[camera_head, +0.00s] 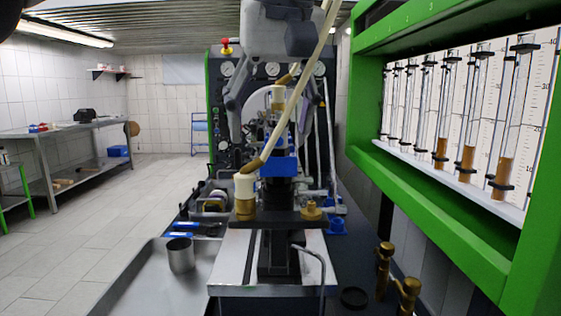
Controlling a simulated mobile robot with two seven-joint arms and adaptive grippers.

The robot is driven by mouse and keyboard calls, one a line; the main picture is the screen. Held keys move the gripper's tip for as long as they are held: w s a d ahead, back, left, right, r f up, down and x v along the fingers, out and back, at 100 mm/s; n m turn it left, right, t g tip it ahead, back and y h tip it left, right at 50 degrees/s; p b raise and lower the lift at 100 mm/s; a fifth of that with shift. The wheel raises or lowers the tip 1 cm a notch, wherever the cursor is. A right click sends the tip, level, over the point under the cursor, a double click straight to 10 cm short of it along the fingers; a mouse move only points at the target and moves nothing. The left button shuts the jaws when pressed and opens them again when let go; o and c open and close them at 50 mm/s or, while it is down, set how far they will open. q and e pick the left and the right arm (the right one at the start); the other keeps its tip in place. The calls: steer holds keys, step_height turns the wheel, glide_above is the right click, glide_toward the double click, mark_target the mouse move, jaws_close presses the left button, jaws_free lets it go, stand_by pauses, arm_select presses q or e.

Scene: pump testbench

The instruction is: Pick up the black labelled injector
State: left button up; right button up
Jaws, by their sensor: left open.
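A dark upright body with a blue collar (279,166), possibly the black injector, stands in the middle of the bench behind a pale hose. I cannot make out a label on it. My left gripper (272,143) hangs from the top centre, pointing down, with its grey fingers spread apart. Its fingertips appear around or just above the top of the blue part; I cannot tell whether they touch it. The hose partly hides the fingers. My right gripper is not in view.
The pale hose ends in a white and brass fitting (245,192) left of the dark body. A metal cup (181,254) stands on the steel tray (140,285). The green frame (430,205) with glass tubes fills the right side. Brass fittings (384,262) stand front right.

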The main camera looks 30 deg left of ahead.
mark_target(275, 151)
arm_select(q)
steer(key=x, duration=0.2)
steer(key=d+x, duration=0.1)
steer(key=x, duration=0.2)
steer(key=shift+w+b, duration=0.2)
steer(key=shift+b, duration=0.15)
steer(key=shift+w+a+f, duration=0.2)
steer(key=shift+f, duration=0.15)
steer(key=shift+s+r, duration=0.1)
steer(key=shift+r, duration=0.05)
steer(key=shift+c, duration=1.1)
steer(key=c, duration=1.3)
jaws_close()
